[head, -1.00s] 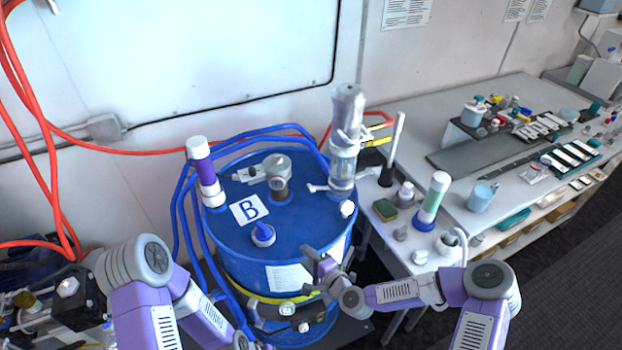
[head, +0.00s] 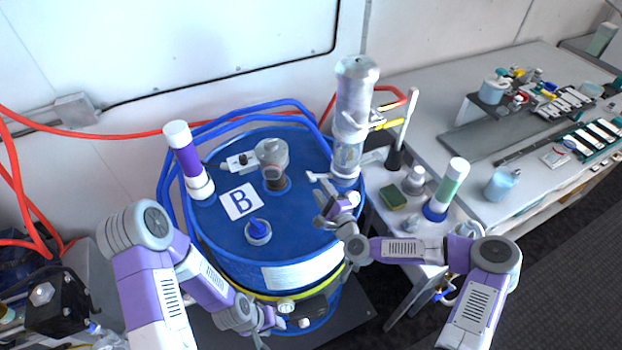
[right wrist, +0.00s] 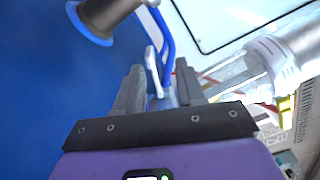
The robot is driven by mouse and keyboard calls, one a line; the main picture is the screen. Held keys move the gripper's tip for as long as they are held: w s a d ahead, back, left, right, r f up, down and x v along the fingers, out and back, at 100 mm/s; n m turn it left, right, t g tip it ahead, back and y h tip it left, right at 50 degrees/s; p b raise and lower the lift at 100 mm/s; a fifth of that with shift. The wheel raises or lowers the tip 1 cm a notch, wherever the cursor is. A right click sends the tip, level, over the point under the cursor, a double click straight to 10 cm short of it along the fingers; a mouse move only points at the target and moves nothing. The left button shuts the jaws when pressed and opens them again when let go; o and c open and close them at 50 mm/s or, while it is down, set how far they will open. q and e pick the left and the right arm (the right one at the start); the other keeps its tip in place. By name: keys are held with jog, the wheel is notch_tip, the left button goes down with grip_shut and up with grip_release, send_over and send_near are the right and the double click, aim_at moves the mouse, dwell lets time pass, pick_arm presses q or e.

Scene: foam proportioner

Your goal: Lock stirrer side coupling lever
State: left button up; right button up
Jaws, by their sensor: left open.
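The clear stirrer column (head: 352,110) stands upright on the blue drum (head: 215,215), at the right of its lid. A pale side coupling lever (head: 318,177) sticks out to the left near its foot. My right gripper (head: 326,198) is beside the lever, just in front of the column. In the right wrist view, its fingers (right wrist: 158,88) are apart, with a thin white lever (right wrist: 152,66) between them; contact cannot be told. My left gripper (head: 290,322) is open, low at the drum's front, its fingertips small and partly hidden.
A grey fitting (head: 271,160), a purple-banded tube (head: 188,160) and a blue-capped port (head: 258,231) stand on the lid. Blue hoses (head: 167,190) loop round the drum. A bench (head: 450,110) with a green-banded tube (head: 448,188) lies at the right.

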aim_at(314, 181)
jog(key=shift+w+f+b, duration=0.15)
jog(key=shift+f+b, duration=0.15)
jog(key=shift+f, duration=0.2)
jog(key=shift+w+f+b, duration=0.15)
jog(key=shift+f+b, duration=0.1)
jog(key=shift+f, duration=0.25)
jog(key=shift+x, duration=3.75)
jog(key=shift+a, duration=0.1)
grip_shut()
